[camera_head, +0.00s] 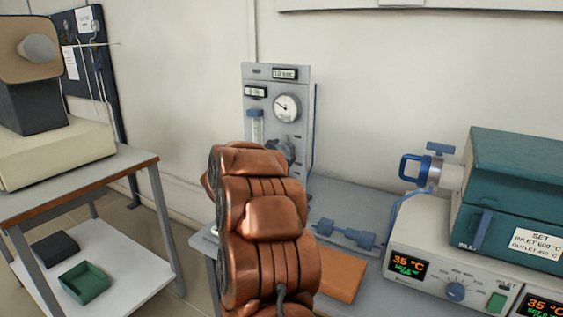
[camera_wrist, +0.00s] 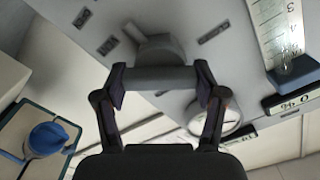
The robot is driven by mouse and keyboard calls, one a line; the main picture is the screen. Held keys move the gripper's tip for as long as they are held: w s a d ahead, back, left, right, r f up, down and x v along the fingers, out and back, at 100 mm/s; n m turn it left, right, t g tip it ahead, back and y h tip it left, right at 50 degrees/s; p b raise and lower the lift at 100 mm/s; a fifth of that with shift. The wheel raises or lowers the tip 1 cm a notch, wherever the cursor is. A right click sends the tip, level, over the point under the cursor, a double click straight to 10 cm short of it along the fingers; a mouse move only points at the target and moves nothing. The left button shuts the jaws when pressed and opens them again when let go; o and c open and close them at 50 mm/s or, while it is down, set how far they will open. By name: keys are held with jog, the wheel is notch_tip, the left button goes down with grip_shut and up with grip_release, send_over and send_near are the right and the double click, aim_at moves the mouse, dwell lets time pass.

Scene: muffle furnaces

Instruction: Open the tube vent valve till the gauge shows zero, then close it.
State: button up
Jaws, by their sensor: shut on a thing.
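A grey gas panel (camera_head: 304,121) stands against the wall in the head view. Its round white gauge (camera_head: 287,107) has a dark needle pointing to the upper left; the scale is too small to read. In the wrist view a grey bar handle (camera_wrist: 175,79) on a round hub (camera_wrist: 160,47) sits on the panel face. My gripper (camera_wrist: 160,78) is shut on this handle, one finger at each end. In the head view my gripper (camera_head: 282,150) is at the panel's lower part, and my arm hides much of it.
The panel also has a flow tube (camera_head: 256,127) and small displays (camera_head: 285,73). A teal furnace (camera_head: 515,195) on a white control unit (camera_head: 445,245) stands at right, with a blue-handled fitting (camera_head: 415,168). A bench (camera_head: 130,165) stands at left.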

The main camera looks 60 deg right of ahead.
jog(key=m+b, duration=0.2)
jog(key=f+m+b, duration=0.1)
jog(key=m+b, duration=0.2)
jog(key=shift+m+b, duration=0.3)
jog(key=m+b, duration=0.3)
jog(key=shift+r+m+b, duration=0.15)
jog(key=shift+m+b, duration=0.6)
jog(key=shift+m, duration=0.15)
jog(key=shift+s+m, duration=0.1)
jog(key=shift+m, duration=0.2)
jog(key=o, duration=1.2)
jog(key=shift+r, duration=0.15)
jog(key=shift+c, duration=0.2)
jog(key=a, duration=1.2)
jog(key=shift+s, duration=0.25)
